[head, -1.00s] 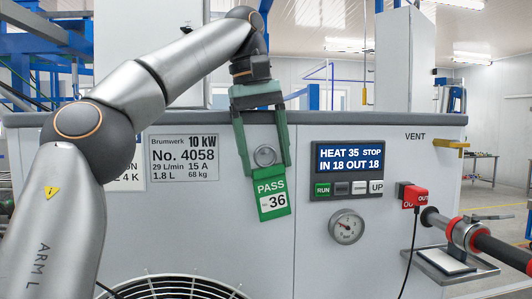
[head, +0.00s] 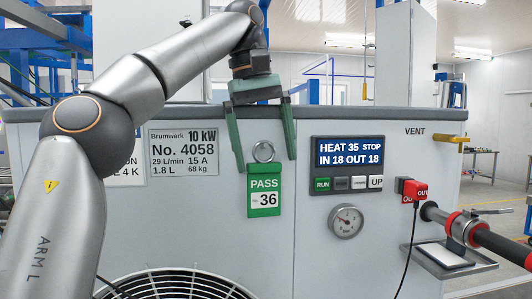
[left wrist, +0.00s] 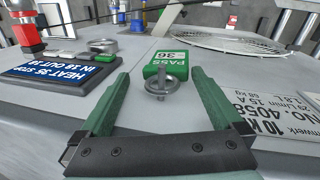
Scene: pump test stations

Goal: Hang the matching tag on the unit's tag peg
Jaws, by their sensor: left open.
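A green and white tag (head: 264,198) reading PASS 36 hangs upright on the round metal tag peg (head: 263,152) on the unit's grey front panel (head: 210,225). My left gripper (head: 264,162) is open, its green fingers spread on either side of the peg, touching neither peg nor tag as far as I can see. In the left wrist view the peg (left wrist: 162,84) stands between the open fingers, with the tag (left wrist: 166,66) behind it. The nameplate (head: 184,153) reads Brumwerk 10 kW, No. 4058. My right gripper is not in view.
A display (head: 349,153) reading HEAT 35 STOP, IN 18 OUT 18 sits right of the peg, above several buttons and a gauge (head: 346,221). A fan grille (head: 175,286) lies below. A red OUT plug (head: 414,190), a pipe with valve and a yellow vent handle (head: 450,141) stick out at right.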

